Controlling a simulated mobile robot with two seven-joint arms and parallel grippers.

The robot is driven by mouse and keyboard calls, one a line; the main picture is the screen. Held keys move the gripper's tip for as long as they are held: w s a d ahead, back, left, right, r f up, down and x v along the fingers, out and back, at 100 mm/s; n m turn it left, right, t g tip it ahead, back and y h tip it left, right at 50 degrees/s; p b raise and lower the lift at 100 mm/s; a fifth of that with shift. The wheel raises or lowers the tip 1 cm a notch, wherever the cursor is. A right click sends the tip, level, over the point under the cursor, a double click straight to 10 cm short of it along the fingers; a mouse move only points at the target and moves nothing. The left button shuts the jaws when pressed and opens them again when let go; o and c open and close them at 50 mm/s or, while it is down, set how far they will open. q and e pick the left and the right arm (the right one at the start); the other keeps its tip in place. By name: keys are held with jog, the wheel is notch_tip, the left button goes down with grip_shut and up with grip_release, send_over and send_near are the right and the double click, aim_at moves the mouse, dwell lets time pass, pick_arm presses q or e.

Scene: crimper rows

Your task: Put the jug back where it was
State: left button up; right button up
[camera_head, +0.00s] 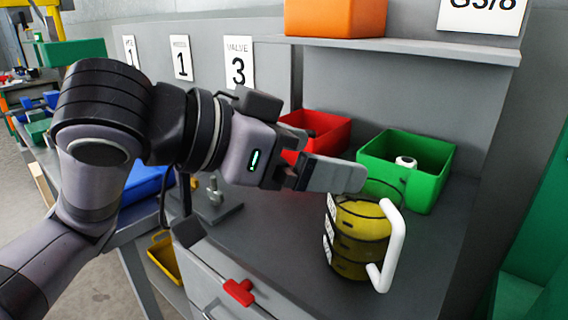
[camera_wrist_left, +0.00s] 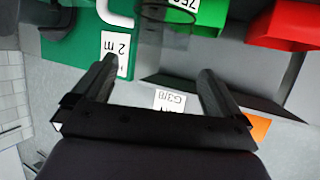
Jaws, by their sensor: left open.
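The jug (camera_head: 352,240) is clear with dark bands, yellow contents and a white handle (camera_head: 395,245) on its right side. It stands upright on the grey bench top, in front of the green bin. My left gripper (camera_head: 335,178) is open, with its fingers at about rim height at the jug's back left; one finger overlaps the rim in the picture. In the left wrist view, the clear jug (camera_wrist_left: 168,28) shows upside down at the top, beyond the open fingers (camera_wrist_left: 158,70), with nothing between them. My right gripper is not in view.
A green bin (camera_head: 428,185) holding a white part and a red bin (camera_head: 335,135) stand behind the jug. A shelf (camera_head: 420,48) carries an orange bin (camera_head: 335,18) above. A small metal fixture (camera_head: 215,200) stands left. The bench front has a red handle (camera_head: 239,291).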

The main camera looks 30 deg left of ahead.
pick_arm(q)
jog(key=b+v, duration=0.1)
jog(key=v, duration=0.2)
jog(key=shift+s+a+r, duration=0.1)
jog(key=shift+s+a, duration=0.1)
jog(key=shift+s, duration=0.1)
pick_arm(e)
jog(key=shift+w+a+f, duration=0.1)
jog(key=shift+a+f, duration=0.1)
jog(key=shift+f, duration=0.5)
pick_arm(q)
jog(key=shift+s, duration=0.1)
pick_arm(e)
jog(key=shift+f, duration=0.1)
